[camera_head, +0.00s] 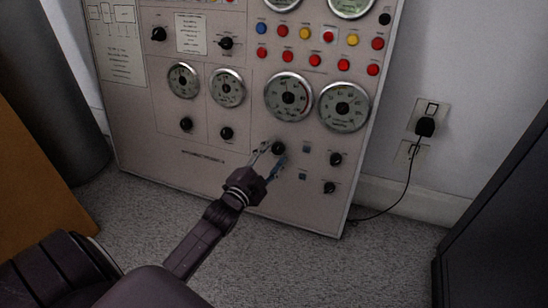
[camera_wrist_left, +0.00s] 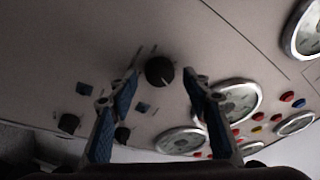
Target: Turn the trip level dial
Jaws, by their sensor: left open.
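The control panel (camera_head: 240,150) stands against the wall and carries several black dials. One black dial (camera_head: 278,148), below the large gauges, sits just beyond the fingertips of my left gripper (camera_head: 268,154). I cannot read its label. In the left wrist view the same dial (camera_wrist_left: 159,70) shows between and beyond the two blue-padded fingers of the left gripper (camera_wrist_left: 160,82). The left gripper is open, one finger to each side of the dial, with a gap to it on both sides; I cannot tell the remaining depth. My right gripper is not in view.
Other black knobs (camera_head: 336,159) are close to the right of the dial. Round gauges (camera_head: 288,97) and red buttons (camera_head: 315,60) are above. A plug with a cord (camera_head: 425,126) is in the wall outlet at right. A dark cabinet (camera_head: 500,220) stands front right.

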